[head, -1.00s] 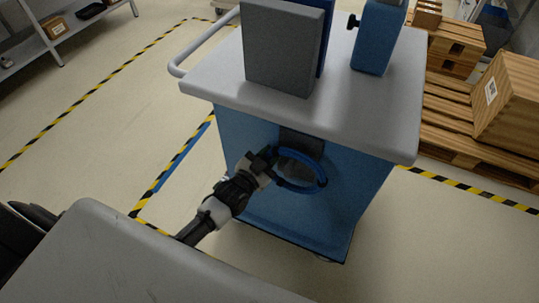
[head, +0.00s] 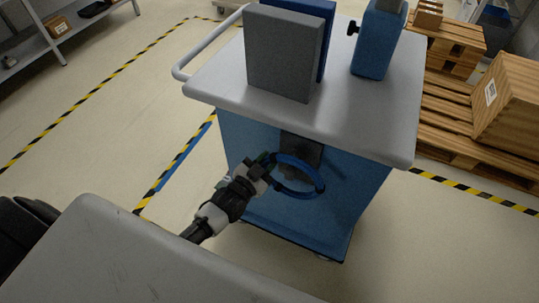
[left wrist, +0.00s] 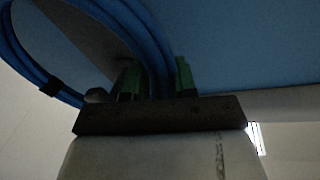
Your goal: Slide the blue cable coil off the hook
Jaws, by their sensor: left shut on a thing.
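The blue cable coil (head: 322,182) is a ring with dark ties, in front of the blue cart side in the head view. It overlaps a dark mounting plate (head: 301,147) under the cart top. The hook itself cannot be made out, so whether the coil still rests on it is unclear. My left gripper (head: 267,164) is shut on the coil's left side. In the left wrist view the coil (left wrist: 146,42) passes between the green-lined fingers of the gripper (left wrist: 156,80). My right gripper is not in view.
The cart's grey top (head: 355,120) overhangs the coil and carries a grey panel (head: 283,55), a blue panel and a blue bottle (head: 377,45). A push handle (head: 205,45) is at the left.

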